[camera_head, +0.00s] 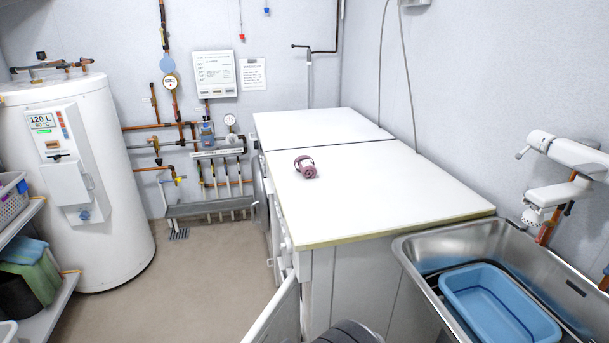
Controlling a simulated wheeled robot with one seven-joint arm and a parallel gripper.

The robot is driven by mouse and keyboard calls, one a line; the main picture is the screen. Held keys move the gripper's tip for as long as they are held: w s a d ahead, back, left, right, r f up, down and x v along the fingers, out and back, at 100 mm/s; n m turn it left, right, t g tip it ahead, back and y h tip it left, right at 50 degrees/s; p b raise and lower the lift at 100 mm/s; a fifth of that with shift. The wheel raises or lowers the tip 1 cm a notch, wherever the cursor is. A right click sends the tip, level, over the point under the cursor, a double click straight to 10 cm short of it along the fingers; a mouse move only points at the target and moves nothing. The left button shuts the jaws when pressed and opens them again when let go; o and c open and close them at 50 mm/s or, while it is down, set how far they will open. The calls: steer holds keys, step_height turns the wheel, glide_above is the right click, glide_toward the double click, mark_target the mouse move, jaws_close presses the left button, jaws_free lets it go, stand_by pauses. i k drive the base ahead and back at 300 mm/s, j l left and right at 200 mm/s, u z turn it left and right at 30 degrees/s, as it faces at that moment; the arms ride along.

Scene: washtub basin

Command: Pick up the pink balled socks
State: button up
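The pink balled socks (305,167) are a small dusty-pink roll with darker bands. They lie alone on the white worktop (390,185), toward its left side and just in front of the seam between its two panels. My gripper is not in view, so its state and its distance from the socks are not shown.
A steel sink (450,236) with a blue basin (497,305) inside stands at the right, below a white wall tap (565,160). A white water heater (115,190) and a shelf (45,312) stand left. The floor (200,275) between is clear. A cabinet door (275,315) appears ajar.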

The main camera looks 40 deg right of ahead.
mark_target(307, 169)
steer(key=j+z, duration=0.5)
steer(key=j, duration=1)
steer(key=i+j+z, duration=0.25)
steer(key=i+j, duration=0.15)
steer(key=i+j+z, duration=0.3)
steer(key=i+j, duration=0.2)
steer(key=i+z, duration=0.3)
steer(key=i, duration=0.3)
steer(key=i+z, duration=0.3)
steer(key=i, duration=0.25)
steer(key=i+l+z, duration=0.2)
steer(key=i, duration=0.2)
